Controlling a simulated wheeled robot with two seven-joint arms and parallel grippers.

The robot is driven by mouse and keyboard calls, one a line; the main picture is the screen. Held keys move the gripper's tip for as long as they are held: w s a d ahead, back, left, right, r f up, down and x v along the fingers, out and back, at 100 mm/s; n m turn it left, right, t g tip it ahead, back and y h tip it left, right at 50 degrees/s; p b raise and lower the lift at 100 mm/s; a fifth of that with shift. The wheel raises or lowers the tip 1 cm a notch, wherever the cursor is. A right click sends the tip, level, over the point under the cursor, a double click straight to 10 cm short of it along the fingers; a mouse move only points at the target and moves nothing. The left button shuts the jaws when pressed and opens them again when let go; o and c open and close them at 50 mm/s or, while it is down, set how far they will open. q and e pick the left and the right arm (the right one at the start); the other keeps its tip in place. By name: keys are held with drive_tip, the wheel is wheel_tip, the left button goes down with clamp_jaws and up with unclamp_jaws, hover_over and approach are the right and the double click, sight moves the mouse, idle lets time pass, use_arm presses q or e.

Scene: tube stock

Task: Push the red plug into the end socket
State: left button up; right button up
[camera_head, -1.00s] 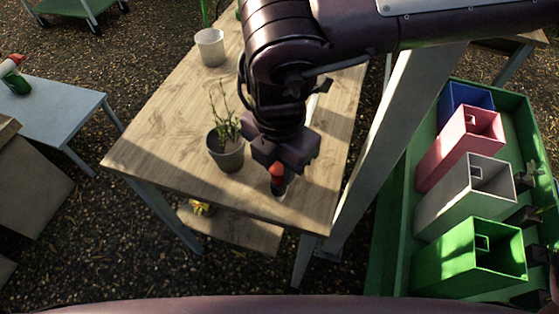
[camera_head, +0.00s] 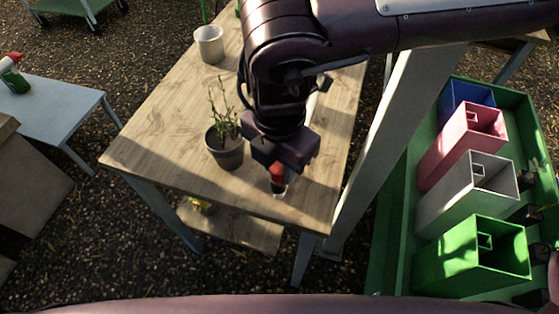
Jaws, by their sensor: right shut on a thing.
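My right gripper (camera_head: 279,163) comes down from the upper right and is shut on the red plug (camera_head: 277,173). It holds the plug over the near right part of the wooden table (camera_head: 180,120). The gripper hides the plug's upper end. No end socket can be clearly made out. My left gripper is not in view.
A potted plant (camera_head: 225,148) stands close left of my right gripper. A white pot (camera_head: 210,45) stands farther back. At right, a green tray (camera_head: 383,250) holds blue, pink, white and green (camera_head: 440,262) boxes. A grey-blue bench (camera_head: 60,105) with a spray bottle is at left.

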drive_tip(key=shift+s+f+b, duration=0.1)
drive_tip(key=shift+f+b, duration=0.35)
drive_tip(key=shift+f, duration=0.1)
idle(0.5)
drive_tip(key=o, duration=1.1)
